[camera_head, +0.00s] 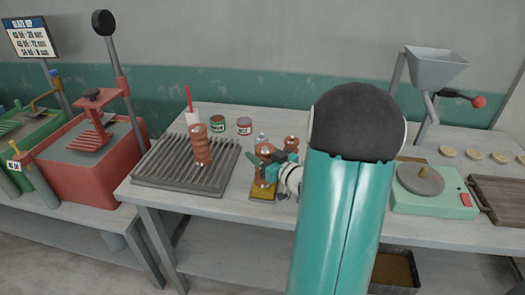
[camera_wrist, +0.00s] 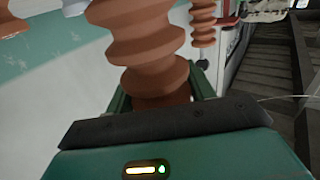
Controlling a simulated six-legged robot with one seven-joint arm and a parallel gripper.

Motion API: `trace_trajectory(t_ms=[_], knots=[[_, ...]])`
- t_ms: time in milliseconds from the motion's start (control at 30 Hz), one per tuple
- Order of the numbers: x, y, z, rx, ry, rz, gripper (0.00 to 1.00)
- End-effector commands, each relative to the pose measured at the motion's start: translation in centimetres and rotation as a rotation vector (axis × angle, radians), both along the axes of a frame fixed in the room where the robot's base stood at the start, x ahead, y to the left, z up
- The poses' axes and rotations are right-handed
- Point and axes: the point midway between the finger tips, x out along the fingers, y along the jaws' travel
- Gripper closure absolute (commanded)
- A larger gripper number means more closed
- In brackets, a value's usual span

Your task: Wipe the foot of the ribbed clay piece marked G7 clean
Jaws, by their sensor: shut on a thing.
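A ribbed orange-brown clay piece (camera_head: 265,152) stands upright between the fingers of my gripper (camera_head: 270,172). The wrist view shows the same ribbed piece (camera_wrist: 146,48) close up, with my gripper (camera_wrist: 160,95) shut around its lower part. Its foot is hidden behind the gripper body in that view. A yellow pad (camera_head: 262,191) lies right below the piece; I cannot tell whether the foot touches it. No G7 mark is readable on the held piece.
Another ribbed piece (camera_head: 202,150) stands on the slatted rack (camera_head: 170,180) to the left. A further clay piece (camera_head: 291,142) is close behind my gripper. Two small tins (camera_head: 217,123) (camera_head: 244,125) stand at the back. A green wheel device (camera_head: 432,203) is to the right.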

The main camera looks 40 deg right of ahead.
Motion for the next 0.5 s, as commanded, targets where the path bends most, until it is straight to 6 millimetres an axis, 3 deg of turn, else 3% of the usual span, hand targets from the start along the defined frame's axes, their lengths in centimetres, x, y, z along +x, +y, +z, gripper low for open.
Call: trace_trajectory(t_ms=[500], knots=[[0.8,-0.9,0.1,-0.003,-0.004,0.001,0.88]])
